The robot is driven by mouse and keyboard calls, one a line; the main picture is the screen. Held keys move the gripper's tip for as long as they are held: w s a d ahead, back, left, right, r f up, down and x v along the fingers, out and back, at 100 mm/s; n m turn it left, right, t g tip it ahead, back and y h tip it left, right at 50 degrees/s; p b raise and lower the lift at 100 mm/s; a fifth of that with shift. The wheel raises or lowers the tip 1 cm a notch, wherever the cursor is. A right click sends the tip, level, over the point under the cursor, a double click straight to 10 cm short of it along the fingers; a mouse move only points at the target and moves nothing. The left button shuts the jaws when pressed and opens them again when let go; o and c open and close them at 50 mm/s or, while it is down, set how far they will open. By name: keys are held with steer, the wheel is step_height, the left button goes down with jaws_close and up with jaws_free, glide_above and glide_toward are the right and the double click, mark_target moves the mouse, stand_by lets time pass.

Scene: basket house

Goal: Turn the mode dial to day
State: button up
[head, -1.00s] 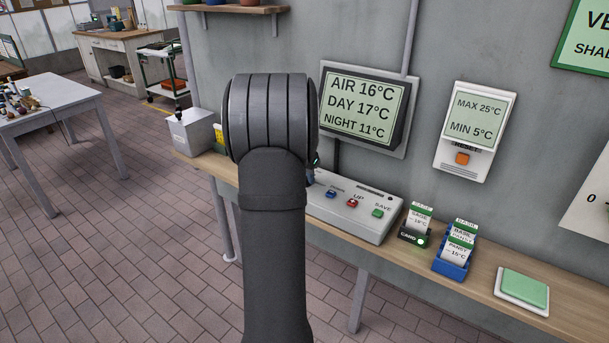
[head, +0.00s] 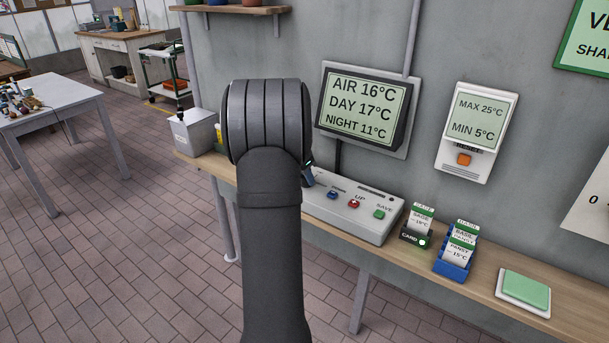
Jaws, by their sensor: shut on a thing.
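The grey control console (head: 345,222) stands on the wooden bench against the wall. It has a blue button, a red button marked UP and a green button marked SAVE. Its left end, where the mode dial seems to be, is hidden behind my arm, so the dial's setting cannot be read. Only a small dark sliver of my gripper (head: 308,176) shows past the right edge of my arm, at the console's left part. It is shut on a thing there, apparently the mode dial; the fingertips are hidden. The wall display (head: 362,108) reads AIR 16°C, DAY 17°C, NIGHT 11°C.
Right of the console are a card reader (head: 410,240) with a card and green light, a blue card holder (head: 452,268) and a green pad (head: 525,289). A max/min thermometer (head: 478,130) hangs above. A grey box (head: 192,133) stands left of my arm.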

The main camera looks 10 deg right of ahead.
steer(key=o, duration=1)
steer(key=v, duration=1.7)
steer(key=shift+r, duration=0.25)
steer(key=x, duration=1.7)
steer(key=shift+f, duration=0.25)
